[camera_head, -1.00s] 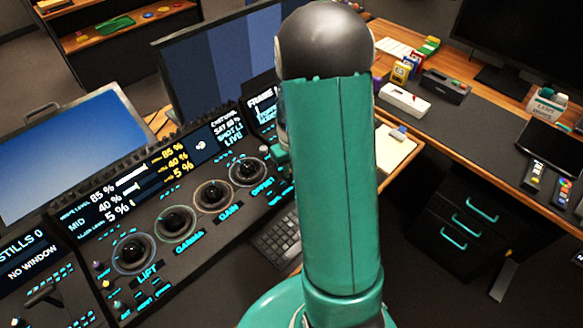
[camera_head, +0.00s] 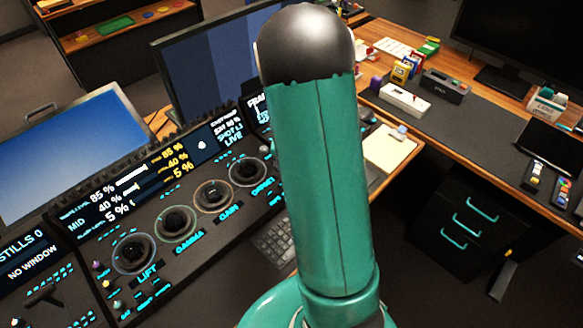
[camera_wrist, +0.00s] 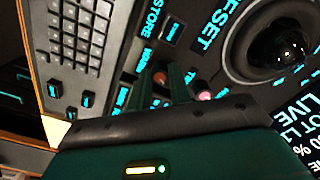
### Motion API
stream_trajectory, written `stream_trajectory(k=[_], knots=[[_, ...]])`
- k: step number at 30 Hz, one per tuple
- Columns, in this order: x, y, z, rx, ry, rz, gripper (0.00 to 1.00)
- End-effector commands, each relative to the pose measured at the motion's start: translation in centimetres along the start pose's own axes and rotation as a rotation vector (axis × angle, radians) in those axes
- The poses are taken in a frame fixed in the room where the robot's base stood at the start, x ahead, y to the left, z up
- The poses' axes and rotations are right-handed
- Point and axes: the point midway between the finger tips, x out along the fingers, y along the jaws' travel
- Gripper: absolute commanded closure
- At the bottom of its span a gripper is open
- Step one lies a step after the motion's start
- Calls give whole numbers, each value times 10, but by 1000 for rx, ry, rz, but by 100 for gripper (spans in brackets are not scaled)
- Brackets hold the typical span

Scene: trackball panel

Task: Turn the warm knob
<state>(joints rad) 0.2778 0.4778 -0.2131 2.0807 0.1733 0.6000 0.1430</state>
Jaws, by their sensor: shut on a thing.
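The warm knob (camera_wrist: 160,77) is a small reddish-brown knob on the dark control panel (camera_wrist: 128,28) in the wrist view. Its label is partly hidden and hard to read. My gripper (camera_wrist: 161,85) is at it, with one dark green finger on each side, shut on it. A second knob (camera_wrist: 204,95), pinkish, stands just right of the fingers, outside them. In the head view my arm covers the gripper and the held knob.
A large black trackball (camera_wrist: 283,45) in a round ring sits to the right of the gripper. Grey keys (camera_wrist: 68,40) lie to the left. In the head view, several trackballs line the panel, and a desk (camera_head: 500,140) with small objects stands at right.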

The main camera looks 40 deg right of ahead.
Motion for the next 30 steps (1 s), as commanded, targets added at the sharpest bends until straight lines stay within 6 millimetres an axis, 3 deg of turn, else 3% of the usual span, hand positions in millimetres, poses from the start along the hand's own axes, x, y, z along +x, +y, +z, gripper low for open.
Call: stream_trajectory(k=[19, 20, 21, 30], knots=[[-2, 0, -1, 67, 3, -1, 100], [-2, 0, -1, 67, 3, -1, 76], [-1, 0, -1, 67, 3, -1, 71], [-2, 0, -1, 67, 2, -1, 71]])
